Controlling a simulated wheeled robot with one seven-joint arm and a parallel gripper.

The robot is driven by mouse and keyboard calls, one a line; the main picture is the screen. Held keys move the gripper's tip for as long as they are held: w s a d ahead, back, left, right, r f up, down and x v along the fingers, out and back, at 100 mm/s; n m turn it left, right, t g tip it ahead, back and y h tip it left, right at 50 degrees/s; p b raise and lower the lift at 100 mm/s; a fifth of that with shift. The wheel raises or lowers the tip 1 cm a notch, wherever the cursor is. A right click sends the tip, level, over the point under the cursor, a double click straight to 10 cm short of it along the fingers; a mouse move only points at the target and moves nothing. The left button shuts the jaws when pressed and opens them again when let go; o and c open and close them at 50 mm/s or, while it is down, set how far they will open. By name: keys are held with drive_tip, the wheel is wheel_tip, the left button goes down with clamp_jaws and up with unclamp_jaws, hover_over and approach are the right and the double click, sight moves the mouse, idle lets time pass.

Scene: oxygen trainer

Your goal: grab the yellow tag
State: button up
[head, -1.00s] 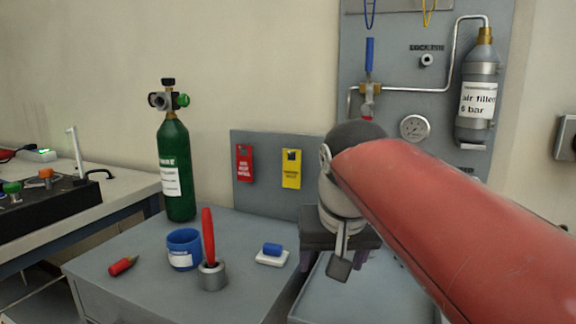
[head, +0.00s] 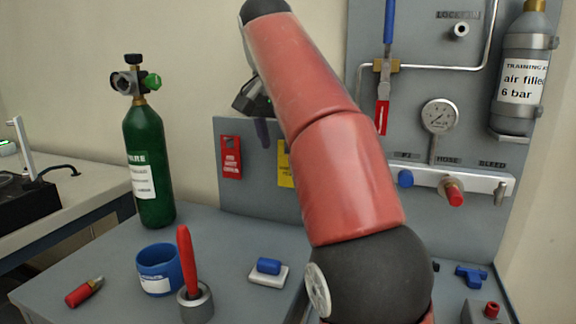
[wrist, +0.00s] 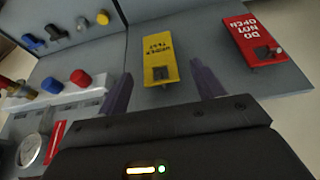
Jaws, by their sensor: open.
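The yellow tag (wrist: 160,56) hangs on a grey panel and shows whole in the wrist view, ahead of and between my gripper's fingers. In the head view only a strip of the yellow tag (head: 285,170) shows; my arm hides the rest. My gripper (wrist: 160,88) is open and empty, with its two purple fingers apart, one toward each side of the tag. In the head view my gripper (head: 262,132) is partly hidden, just above and left of the tag. I cannot tell the exact gap to the tag.
A red tag (head: 231,157) hangs left of the yellow one. A green cylinder (head: 150,165), a blue cup (head: 158,272), a grey holder with a red tool (head: 188,260) and a blue-and-white block (head: 268,270) stand on the bench. A gauge panel (head: 420,60) rises at right.

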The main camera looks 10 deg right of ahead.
drive_tip(key=shift+x, duration=2.9)
drive_tip(key=shift+w+d, duration=0.1)
drive_tip(key=c, duration=1)
drive_tip(key=shift+r, duration=0.15)
drive_tip(key=shift+c, duration=0.2)
